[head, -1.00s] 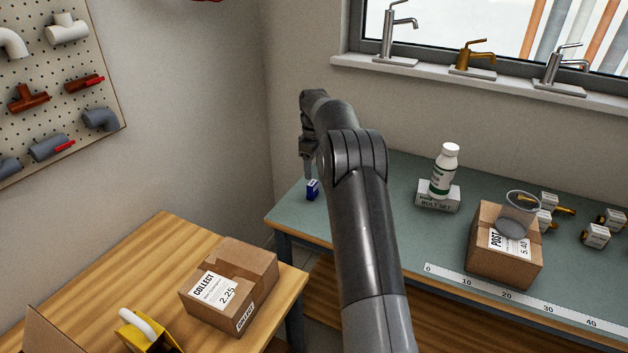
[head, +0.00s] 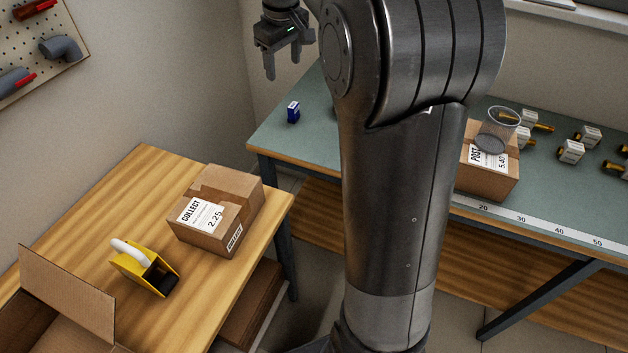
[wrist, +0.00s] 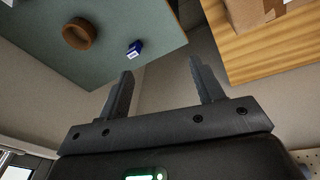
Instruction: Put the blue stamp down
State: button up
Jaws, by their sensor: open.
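The blue stamp (head: 293,112) stands on the left end of the green-topped bench (head: 262,137), near its edge. It also shows in the wrist view (wrist: 134,49), with a white label on one side. My gripper (head: 283,62) is open and empty, above and apart from the stamp. In the wrist view my two fingers (wrist: 160,80) are spread with nothing between them.
A wooden table (head: 140,165) at left holds a COLLECT box (head: 232,190), a yellow tape dispenser (head: 160,275) and an open carton (head: 65,290). A POST box (head: 485,180) with a mesh cup (head: 497,130) stands on the bench. A brown ring (wrist: 80,34) lies near the stamp.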

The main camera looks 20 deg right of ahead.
jog(key=s+a+r+m+t, duration=0.2)
jog(key=s+a+m, duration=0.1)
jog(key=s, duration=1.3)
jog(key=s+a+f+m, duration=0.1)
jog(key=s+f, duration=0.2)
jog(key=s, duration=0.4)
jog(key=s+a+f+m+t, duration=0.1)
jog(key=s+f, duration=0.3)
jog(key=s, duration=0.4)
jog(key=shift+a+f, duration=0.2)
